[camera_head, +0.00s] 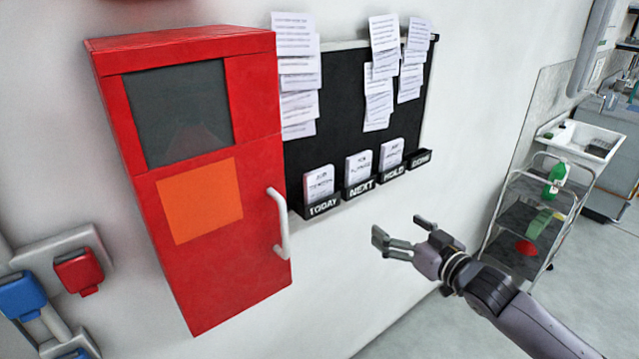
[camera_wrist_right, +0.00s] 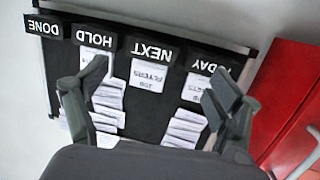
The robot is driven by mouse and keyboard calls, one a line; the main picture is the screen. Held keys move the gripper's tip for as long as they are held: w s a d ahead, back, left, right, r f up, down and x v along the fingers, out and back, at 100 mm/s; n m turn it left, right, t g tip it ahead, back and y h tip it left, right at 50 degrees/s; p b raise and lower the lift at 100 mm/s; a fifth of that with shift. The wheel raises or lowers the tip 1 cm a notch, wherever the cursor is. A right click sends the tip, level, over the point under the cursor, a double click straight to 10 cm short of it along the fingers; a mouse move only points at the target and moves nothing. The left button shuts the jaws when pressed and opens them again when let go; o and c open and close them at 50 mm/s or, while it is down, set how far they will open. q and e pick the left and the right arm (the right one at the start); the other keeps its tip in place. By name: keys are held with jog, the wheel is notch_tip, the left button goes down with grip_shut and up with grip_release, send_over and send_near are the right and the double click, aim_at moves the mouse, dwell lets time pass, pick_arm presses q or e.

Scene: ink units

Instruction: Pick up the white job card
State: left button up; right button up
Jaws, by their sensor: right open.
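A black board on the wall has labelled pockets along its lower edge. White job cards stand in the TODAY pocket (camera_head: 322,207), the NEXT pocket (camera_head: 360,189) and the HOLD pocket (camera_head: 394,173): the TODAY card (camera_head: 319,184), the NEXT card (camera_head: 358,166) and the HOLD card (camera_head: 391,152). No card shows in the DONE pocket (camera_head: 421,159). My right gripper (camera_head: 398,228) is open and empty, below and in front of the pockets. In the right wrist view the NEXT card (camera_wrist_right: 148,75) shows upside down between the open fingers (camera_wrist_right: 156,88). My left gripper is out of view.
A red cabinet (camera_head: 215,275) with a white handle (camera_head: 279,225) stands out from the wall left of the board. Paper sheets (camera_head: 383,65) hang on the board (camera_head: 340,130). A cart (camera_head: 520,225) stands at the right. The wall below the pockets is clear.

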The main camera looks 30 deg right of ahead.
jog(key=a+r+n+t+y, duration=0.2)
jog(key=a+r+y, duration=0.1)
jog(key=a+r, duration=0.65)
jog(key=p, duration=0.2)
send_near(321, 173)
jog(key=shift+w+a+r+p, duration=0.15)
jog(key=shift+w+p, duration=0.4)
jog(key=shift+w, duration=1.25)
jog(key=shift+w+a+p, duration=0.15)
jog(key=shift+w+p, duration=0.4)
jog(key=shift+w, duration=1.25)
jog(key=shift+w+a+r+p, duration=0.15)
jog(key=shift+w+p, duration=0.4)
jog(key=shift+w, duration=1.3)
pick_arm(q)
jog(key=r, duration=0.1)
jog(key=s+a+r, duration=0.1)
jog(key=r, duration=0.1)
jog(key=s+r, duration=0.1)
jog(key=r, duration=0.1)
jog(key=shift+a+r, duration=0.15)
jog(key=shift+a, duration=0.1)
pick_arm(e)
jog(key=shift+f, duration=0.1)
jog(key=shift+s, duration=0.1)
jog(key=c, duration=1.3)
